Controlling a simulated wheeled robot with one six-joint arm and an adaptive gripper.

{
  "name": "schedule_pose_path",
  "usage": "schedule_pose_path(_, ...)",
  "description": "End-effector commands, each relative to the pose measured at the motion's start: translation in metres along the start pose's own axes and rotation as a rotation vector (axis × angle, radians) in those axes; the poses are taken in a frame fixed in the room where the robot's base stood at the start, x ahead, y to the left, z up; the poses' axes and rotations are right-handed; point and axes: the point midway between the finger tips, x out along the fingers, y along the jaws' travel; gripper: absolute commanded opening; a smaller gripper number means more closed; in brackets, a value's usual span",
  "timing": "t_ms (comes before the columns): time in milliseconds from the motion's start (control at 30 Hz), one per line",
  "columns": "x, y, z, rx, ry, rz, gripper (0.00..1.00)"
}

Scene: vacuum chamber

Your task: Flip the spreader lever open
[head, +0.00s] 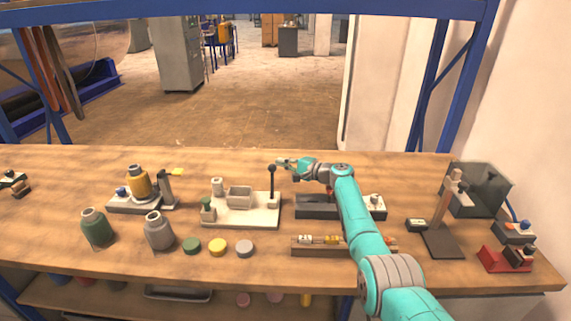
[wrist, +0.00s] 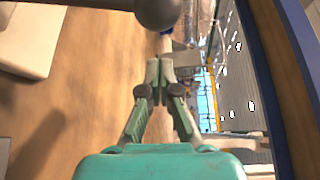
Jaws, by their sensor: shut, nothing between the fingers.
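A black lever (head: 272,190) with a round ball knob stands upright at the right end of a pale base plate (head: 262,217); it looks like the spreader lever. My gripper (head: 279,161) is beside the knob, just above and right of it in the head view. In the wrist view my gripper (wrist: 160,68) shows its fingertips together with nothing between them. A dark round knob (wrist: 158,10) is at the top edge of that view, apart from the fingertips in the picture. Whether any finger touches the lever cannot be told.
The base plate also carries a grey box (head: 239,197) and small pots. A dark block fixture (head: 315,207) is right of the lever, under my arm. Bottles (head: 97,227) and coloured lids (head: 218,247) stand at the front left. The bench behind the plate is clear.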

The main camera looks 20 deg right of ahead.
Motion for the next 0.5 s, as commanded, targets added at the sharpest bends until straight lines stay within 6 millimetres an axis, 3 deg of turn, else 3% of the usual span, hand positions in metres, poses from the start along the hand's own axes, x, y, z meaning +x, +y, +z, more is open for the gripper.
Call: schedule_pose_path(500, -0.009, 0.000, 0.024, -0.002, 0.000, -0.001, 0.00)
